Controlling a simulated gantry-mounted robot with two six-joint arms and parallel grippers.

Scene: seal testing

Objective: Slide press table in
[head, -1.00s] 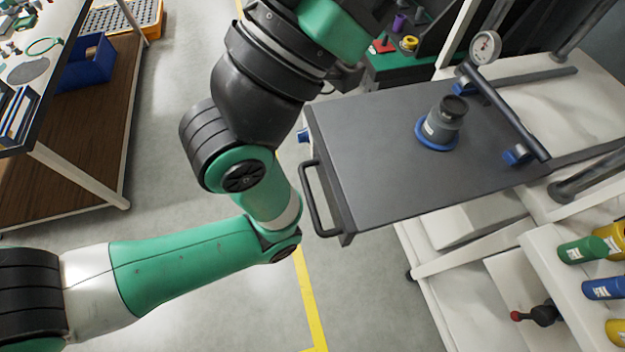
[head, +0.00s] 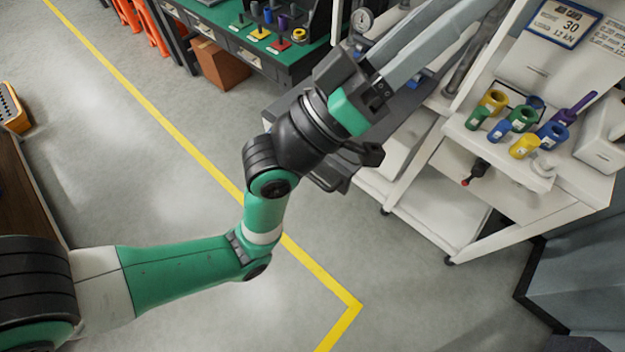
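The dark grey press table (head: 402,112) is mostly hidden behind my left arm. Only parts of its top and edge show, with its dark front handle (head: 328,184) below the wrist. My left gripper (head: 428,42) is over the table area, with two long grey fingers pointing to the upper right. Their tips run to the top of the head view, so I cannot tell how far apart they are or whether they touch anything. The seal part on the table is hidden behind the arm. My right gripper is not in view.
A round gauge (head: 362,20) is behind the gripper. A green bench (head: 235,38) is at the back.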

